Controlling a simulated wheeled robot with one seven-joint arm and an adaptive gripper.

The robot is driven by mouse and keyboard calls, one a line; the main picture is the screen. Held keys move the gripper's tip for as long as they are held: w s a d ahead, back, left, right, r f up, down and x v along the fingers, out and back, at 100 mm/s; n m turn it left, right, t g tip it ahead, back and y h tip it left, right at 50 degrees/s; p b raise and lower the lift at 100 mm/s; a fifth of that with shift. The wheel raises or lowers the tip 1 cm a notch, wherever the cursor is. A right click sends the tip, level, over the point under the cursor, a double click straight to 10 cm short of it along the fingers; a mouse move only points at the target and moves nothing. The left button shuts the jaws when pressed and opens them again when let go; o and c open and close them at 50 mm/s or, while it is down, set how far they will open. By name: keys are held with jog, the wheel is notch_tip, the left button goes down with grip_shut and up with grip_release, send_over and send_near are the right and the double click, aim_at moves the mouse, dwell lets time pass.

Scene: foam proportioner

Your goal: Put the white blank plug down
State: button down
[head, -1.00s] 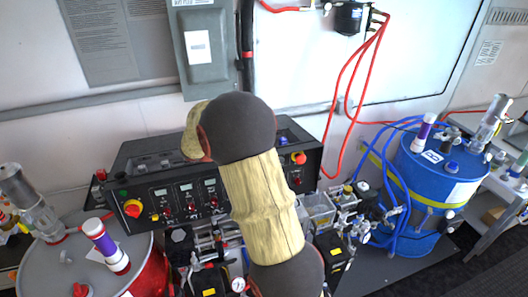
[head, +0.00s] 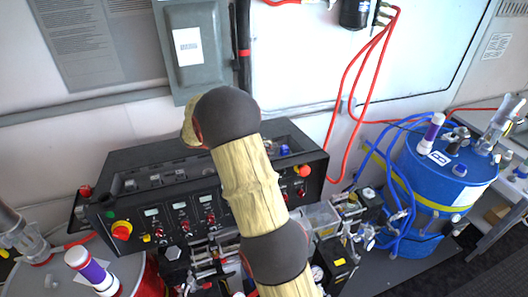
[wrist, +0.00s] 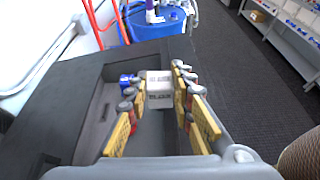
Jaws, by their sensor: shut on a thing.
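The white blank plug (wrist: 159,88) is a pale, blocky piece with dark lettering, seen in the wrist view. My gripper (wrist: 160,92) is shut on it, with a finger on each side. The plug is over the recessed tray (wrist: 100,115) in the top of the black console. I cannot tell whether it touches the tray floor. In the head view my arm covers my gripper and the plug, over the black console (head: 130,205).
A blue plug-like part (wrist: 128,80) lies in the tray just left of the held piece. A blue drum (head: 425,175) stands at the right, with red hoses (head: 350,90) on the wall. A red drum (head: 150,275) is at the lower left.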

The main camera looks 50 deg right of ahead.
jog(key=w+d+f, duration=0.1)
jog(key=w+f, duration=0.1)
jog(key=w+d+f+p, duration=0.1)
jog(key=d+f, duration=0.1)
jog(key=w+d+f+p, duration=0.1)
jog(key=w+d+f, duration=0.1)
jog(key=f, duration=0.1)
jog(key=shift+w+d, duration=0.2)
jog(key=shift+w, duration=0.1)
notch_tip(320, 180, down, 3)
jog(key=shift+w+d+r+p, duration=0.15)
jog(key=shift+p, duration=0.45)
jog(key=shift+f, duration=0.35)
jog(key=c, duration=1.7)
grip_release()
jog(key=shift+c, duration=0.2)
jog(key=shift+o, duration=0.9)
